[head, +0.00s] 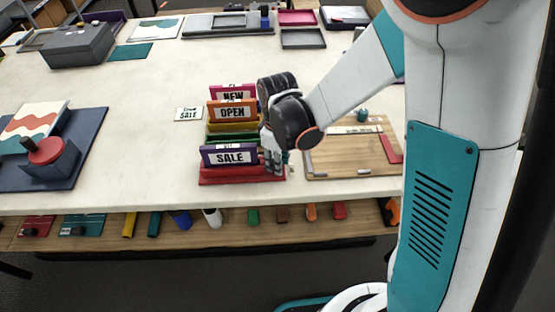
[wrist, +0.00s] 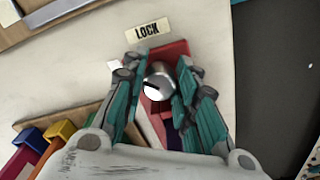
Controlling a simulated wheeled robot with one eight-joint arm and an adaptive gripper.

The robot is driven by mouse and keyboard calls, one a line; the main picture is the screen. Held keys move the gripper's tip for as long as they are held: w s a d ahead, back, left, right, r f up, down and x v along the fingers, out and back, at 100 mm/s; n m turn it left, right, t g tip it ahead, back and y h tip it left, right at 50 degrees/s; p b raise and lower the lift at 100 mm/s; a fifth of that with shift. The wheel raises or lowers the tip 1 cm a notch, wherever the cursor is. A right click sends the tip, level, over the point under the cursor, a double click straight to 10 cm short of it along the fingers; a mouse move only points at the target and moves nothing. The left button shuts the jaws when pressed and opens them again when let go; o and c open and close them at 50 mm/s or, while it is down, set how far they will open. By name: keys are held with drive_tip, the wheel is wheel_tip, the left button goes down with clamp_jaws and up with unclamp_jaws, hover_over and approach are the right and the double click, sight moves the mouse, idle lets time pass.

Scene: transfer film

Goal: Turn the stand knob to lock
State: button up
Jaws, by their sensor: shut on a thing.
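The red stand (head: 225,178) is near the front edge of the table, holding a purple SALE sign (head: 229,156). A round silver knob (wrist: 160,76) with a dark mark on its pale face is on the red stand base (wrist: 180,49) in the wrist view. A LOCK label (wrist: 148,29) lies just beyond the knob. My gripper (head: 272,160) reaches down at the stand's right end. In the wrist view, its teal fingers (wrist: 156,86) are on both sides of the knob and shut on it. The knob is hidden by the gripper in the head view.
More sign holders, with NEW (head: 232,95) and OPEN (head: 232,112) signs, stand close behind the stand. A wooden board (head: 345,160) with small parts is at the right. A blue board (head: 60,175) with a red-topped press is at the left.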

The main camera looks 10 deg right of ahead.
drive_tip(key=o, duration=1)
drive_tip(key=shift+o, duration=0.2)
